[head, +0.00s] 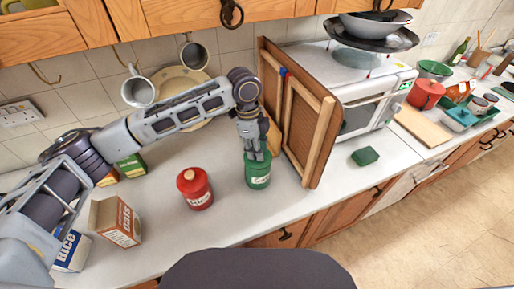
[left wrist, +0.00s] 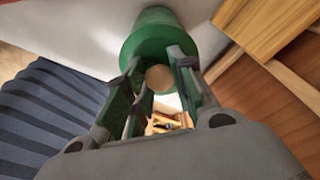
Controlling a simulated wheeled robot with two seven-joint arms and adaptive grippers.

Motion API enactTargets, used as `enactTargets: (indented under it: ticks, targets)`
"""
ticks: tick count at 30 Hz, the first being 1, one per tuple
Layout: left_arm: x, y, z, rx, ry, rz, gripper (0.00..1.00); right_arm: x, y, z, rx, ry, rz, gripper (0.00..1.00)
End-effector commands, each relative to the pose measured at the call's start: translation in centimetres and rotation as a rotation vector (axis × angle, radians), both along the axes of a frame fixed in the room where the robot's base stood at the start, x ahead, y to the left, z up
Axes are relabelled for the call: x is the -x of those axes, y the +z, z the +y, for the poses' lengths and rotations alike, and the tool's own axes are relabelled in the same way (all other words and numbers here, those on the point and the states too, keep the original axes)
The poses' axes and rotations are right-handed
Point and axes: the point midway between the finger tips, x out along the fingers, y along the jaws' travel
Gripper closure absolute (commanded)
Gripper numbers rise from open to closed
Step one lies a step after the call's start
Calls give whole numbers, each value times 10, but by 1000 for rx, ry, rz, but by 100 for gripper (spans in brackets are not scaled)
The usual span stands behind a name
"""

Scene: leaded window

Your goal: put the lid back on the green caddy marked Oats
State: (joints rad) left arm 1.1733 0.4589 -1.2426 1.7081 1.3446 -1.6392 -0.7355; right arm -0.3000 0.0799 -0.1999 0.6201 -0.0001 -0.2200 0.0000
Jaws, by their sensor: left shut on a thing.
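The green caddy (head: 258,179), with a pale label too small to read surely, stands upright on the counter right of a red caddy. My left gripper (head: 255,153) points down at its top. In the left wrist view the green caddy (left wrist: 158,22) is just beyond the fingers, and a round tan knob (left wrist: 159,78) shows between the fingertips. My left gripper (left wrist: 158,85) is shut on the lid by this knob. The lid is at the caddy's top; whether it sits fully down I cannot tell. My right gripper is out of view.
A red lidded caddy (head: 195,188) stands close on the left. A wooden framed board (head: 297,120) stands close on the right, beside a microwave (head: 372,98). A dark green block (head: 365,156) lies farther right. Boxes (head: 115,221) stand at left. The front counter is clear.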

Motion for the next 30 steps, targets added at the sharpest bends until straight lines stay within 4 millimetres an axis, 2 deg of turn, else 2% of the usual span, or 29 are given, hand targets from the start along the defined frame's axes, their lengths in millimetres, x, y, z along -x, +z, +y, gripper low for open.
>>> enactTargets:
  ticks: [30]
  targets:
    - [0, 0, 0, 0, 0, 0, 100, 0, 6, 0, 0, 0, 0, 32]
